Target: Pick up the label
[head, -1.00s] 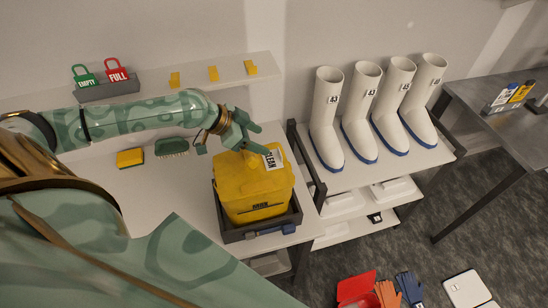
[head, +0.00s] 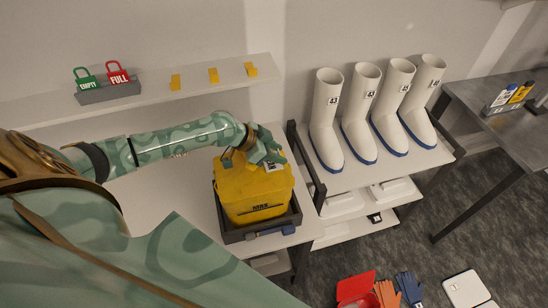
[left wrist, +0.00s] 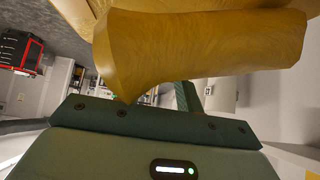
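The label (head: 273,166) is a small white tag with dark print on top of the yellow container (head: 256,195). It is partly hidden by my left gripper (head: 272,156), so its wording cannot be read in full. My left gripper is over the container's top, at the label, with its fingers pointing right. Whether the fingers are apart or closed on the label is unclear. The left wrist view shows a green gripper body and a large ochre shape across the top, but no clear label. My right gripper is not in view.
The container stands in a dark tray (head: 232,236) at the bench's right end. White boots (head: 326,120) stand on a rack to the right. Green and red padlocks (head: 118,75) and yellow pieces (head: 213,75) sit on the shelf behind.

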